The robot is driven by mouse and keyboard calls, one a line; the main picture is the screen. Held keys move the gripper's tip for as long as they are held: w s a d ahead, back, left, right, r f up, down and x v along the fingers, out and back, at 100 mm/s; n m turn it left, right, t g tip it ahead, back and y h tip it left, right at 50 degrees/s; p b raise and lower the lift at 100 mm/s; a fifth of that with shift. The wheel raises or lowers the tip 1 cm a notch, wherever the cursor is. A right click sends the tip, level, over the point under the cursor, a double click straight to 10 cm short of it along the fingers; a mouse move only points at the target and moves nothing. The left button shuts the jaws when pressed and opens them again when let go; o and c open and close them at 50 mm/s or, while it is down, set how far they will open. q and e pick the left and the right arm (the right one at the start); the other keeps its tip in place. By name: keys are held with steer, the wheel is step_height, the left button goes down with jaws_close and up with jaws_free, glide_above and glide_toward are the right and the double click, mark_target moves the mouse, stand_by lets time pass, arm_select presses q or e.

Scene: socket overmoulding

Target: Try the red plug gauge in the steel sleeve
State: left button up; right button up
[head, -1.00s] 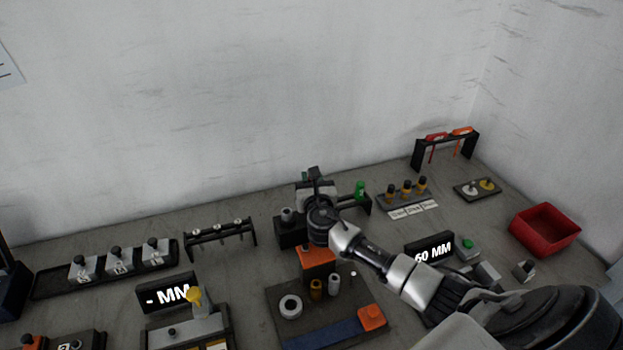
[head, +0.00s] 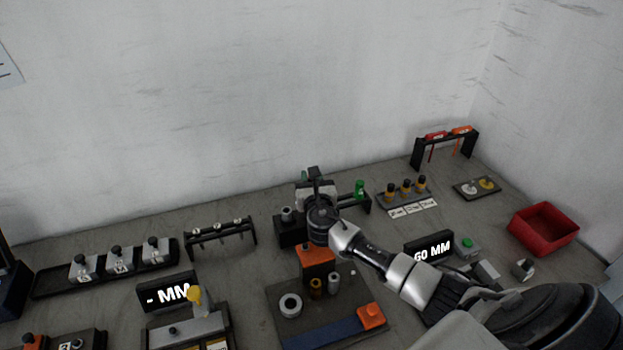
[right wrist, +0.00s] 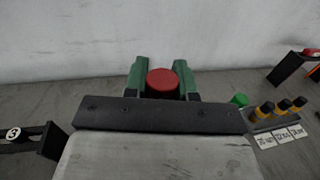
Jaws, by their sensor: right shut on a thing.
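My right gripper (right wrist: 162,85) has its green fingers on either side of a red plug gauge (right wrist: 163,82). The gauge's round red top shows between the fingers; its lower part is hidden. In the head view the right gripper (head: 314,183) is above the black stand at the back middle, and my wrist hides the gauge. A grey metal cylinder (head: 287,214) sits on the stand's left end, just left of the gripper. Another grey cylinder (head: 334,284) stands on the dark board in front. I cannot tell which is the steel sleeve. My left gripper is out of view.
A green plug gauge (head: 360,189) stands in the rack right of my gripper. The dark board (head: 357,292) holds a pale ring (head: 290,305), a brass bush (head: 316,287) and orange blocks. A "60 MM" display (head: 429,248) is near my forearm. A red bin (head: 545,229) stands right.

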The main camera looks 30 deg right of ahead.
steer(key=shift+f, duration=0.45)
jaws_close()
stand_by(1.0)
steer(key=shift+r, duration=0.2)
steer(key=shift+r+p, duration=0.25)
steer(key=shift+p, duration=0.05)
step_height(320, 180, up, 5)
steer(key=p, duration=0.5)
stand_by(0.3)
